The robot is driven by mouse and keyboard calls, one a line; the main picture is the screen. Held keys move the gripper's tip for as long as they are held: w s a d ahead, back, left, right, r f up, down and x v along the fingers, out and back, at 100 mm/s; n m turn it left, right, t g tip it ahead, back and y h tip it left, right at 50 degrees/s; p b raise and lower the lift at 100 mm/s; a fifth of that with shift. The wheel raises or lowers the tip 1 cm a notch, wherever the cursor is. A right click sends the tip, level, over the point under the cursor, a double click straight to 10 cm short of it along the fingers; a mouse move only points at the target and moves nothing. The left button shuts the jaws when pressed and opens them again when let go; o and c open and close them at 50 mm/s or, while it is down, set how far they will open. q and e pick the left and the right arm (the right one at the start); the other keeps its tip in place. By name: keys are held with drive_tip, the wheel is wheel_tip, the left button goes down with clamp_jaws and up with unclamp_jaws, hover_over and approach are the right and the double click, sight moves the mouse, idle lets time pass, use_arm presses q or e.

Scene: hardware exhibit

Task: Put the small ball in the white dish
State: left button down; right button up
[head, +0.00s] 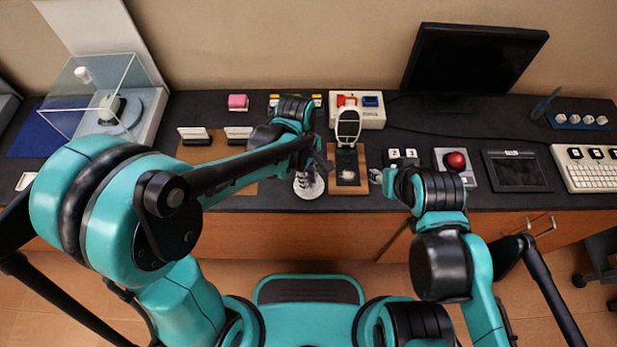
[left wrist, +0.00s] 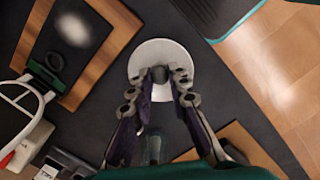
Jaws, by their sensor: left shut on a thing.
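The white dish (head: 316,189) lies on the dark counter near its front edge, partly covered by my left gripper in the head view. In the left wrist view the dish (left wrist: 143,55) is a round white disc beyond the fingertips. I cannot tell whether the ball touches the dish. In the head view my left gripper (head: 307,176) is over the dish. My right gripper (head: 382,177) is small and partly hidden by its arm.
A wooden board with a dark pad (head: 347,178) and a lamp-like stand (head: 348,127) are right of the dish. A brown mat (head: 205,152) lies to the left. A red-button box (head: 456,162), tablet (head: 515,171) and monitor (head: 472,58) are farther right. A clear case (head: 97,95) stands left.

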use_arm(q)
drive_tip(key=shift+f, duration=0.15)
idle(0.5)
drive_tip(key=c, duration=1)
unclamp_jaws()
drive_tip(key=shift+o, duration=0.2)
drive_tip(key=shift+r+p, duration=2.7)
drive_tip(key=shift+r, duration=0.85)
drive_tip(key=s+a+r+m+t, duration=0.2)
drive_tip(key=a+r+m+t, duration=0.2)
drive_tip(key=a, duration=0.5)
drive_tip(key=s+a+r+m+t+y, duration=0.1)
drive_tip(key=s+a+r+m+t, duration=0.2)
drive_tip(key=a+r+m, duration=0.3)
drive_tip(key=a+m+t, duration=0.1)
drive_tip(key=a, duration=0.1)
drive_tip(key=shift+s+a+r, duration=0.15)
drive_tip(key=shift+a, duration=0.25)
